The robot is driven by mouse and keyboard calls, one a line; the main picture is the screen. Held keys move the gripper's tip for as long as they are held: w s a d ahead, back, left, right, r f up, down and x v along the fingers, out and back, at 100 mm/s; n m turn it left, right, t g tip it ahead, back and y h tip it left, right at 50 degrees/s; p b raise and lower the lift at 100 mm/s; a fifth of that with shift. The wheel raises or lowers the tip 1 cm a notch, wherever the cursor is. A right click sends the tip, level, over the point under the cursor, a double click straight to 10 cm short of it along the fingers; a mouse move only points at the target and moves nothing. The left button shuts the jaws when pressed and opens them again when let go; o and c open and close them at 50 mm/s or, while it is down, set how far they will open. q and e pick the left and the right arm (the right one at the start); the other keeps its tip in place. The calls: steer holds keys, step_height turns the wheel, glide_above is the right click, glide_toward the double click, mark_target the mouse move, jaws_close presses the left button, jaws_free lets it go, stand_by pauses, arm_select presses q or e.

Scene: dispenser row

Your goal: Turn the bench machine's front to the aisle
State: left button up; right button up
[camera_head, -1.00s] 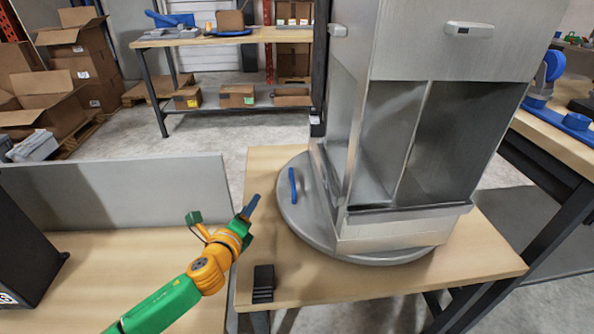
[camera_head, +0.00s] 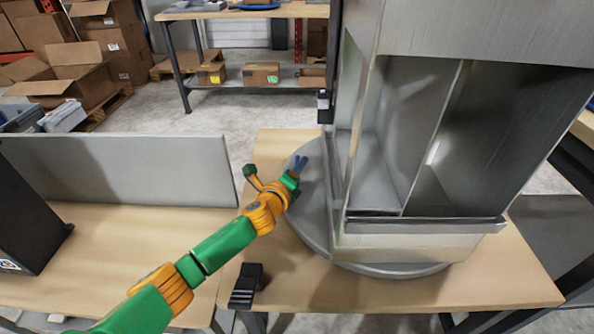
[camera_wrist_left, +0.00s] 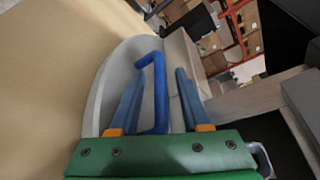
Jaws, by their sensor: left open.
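The bench machine (camera_head: 400,150) is a tall steel dispenser with two open bays. It stands on a round grey turntable (camera_head: 312,215) on a wooden bench. Its open bays face the near side in the head view. A blue upright handle (camera_wrist_left: 160,92) is fixed on the turntable's rim, left of the machine. My left gripper (camera_head: 299,163) is at this handle, with its blue fingers open. In the left wrist view the handle stands between the two fingers, with gaps showing. In the head view the fingers mostly hide the handle. My right gripper is not in view.
A small black block (camera_head: 246,285) sits at the bench's near left edge. A low grey panel (camera_head: 120,170) stands on the left table, behind a black box (camera_head: 25,215). A shelf table (camera_head: 240,14) and cardboard boxes (camera_head: 75,75) are across the floor.

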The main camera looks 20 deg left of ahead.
arm_select(q)
jaws_close()
stand_by(1.4)
